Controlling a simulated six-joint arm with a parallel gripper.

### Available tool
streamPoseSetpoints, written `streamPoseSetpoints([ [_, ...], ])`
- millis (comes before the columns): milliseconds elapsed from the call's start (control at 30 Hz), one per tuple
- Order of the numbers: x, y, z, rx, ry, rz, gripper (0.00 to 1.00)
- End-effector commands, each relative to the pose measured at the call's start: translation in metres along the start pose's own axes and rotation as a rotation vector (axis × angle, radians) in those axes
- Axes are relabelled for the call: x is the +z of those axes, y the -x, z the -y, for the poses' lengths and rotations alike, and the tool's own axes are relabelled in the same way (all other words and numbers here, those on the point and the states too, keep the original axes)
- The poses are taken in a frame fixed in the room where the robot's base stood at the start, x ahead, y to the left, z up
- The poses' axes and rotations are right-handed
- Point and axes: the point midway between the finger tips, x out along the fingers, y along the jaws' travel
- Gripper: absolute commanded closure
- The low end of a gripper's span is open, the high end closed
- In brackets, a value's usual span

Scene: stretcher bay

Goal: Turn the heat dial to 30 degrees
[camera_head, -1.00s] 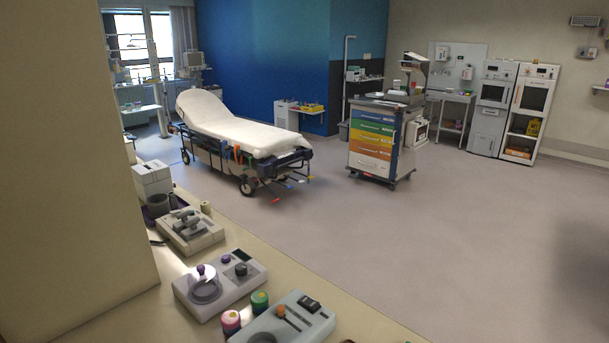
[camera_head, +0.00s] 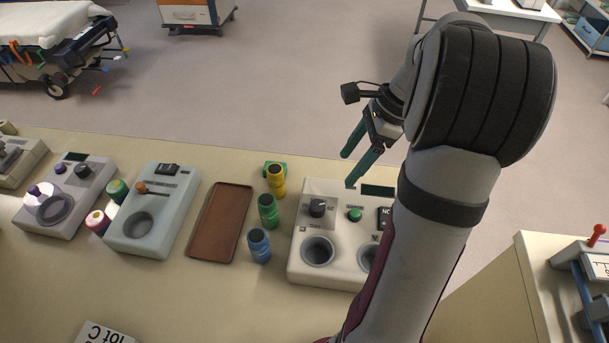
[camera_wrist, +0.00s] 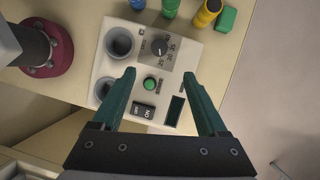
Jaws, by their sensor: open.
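The heat dial (camera_head: 317,207) is a black knob on the top of a cream-white device (camera_head: 296,262) on the counter. My gripper (camera_head: 348,170) has two green fingers, open and empty, above the device's far edge. In the wrist view the gripper (camera_wrist: 159,73) has its fingers spread, with the dial ahead of the gap between the tips. Nothing is touching the dial.
A green button (camera_head: 354,214), a black rocker switch (camera_head: 385,217) and a dark display (camera_head: 378,190) share the device's top, with two round wells. Yellow (camera_head: 276,181), green (camera_head: 267,210) and blue (camera_head: 258,244) containers stand left of it, beside a brown tray (camera_head: 219,222).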

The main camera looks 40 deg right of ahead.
Motion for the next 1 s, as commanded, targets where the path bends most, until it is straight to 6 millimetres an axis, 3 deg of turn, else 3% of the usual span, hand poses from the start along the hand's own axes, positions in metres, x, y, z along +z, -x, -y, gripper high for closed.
streamPoseSetpoints([
  [300, 0.001, -0.094, -0.002, 0.008, 0.002, 0.001, 0.24],
  [433, 0.001, -0.121, -0.002, 0.005, 0.004, 0.000, 0.24],
  [633, 0.001, -0.139, -0.001, 0.003, 0.003, 0.000, 0.24],
  [900, 0.001, -0.141, -0.001, 0.001, 0.004, -0.001, 0.24],
  [1000, 0.001, -0.141, -0.001, 0.001, 0.005, -0.001, 0.38],
])
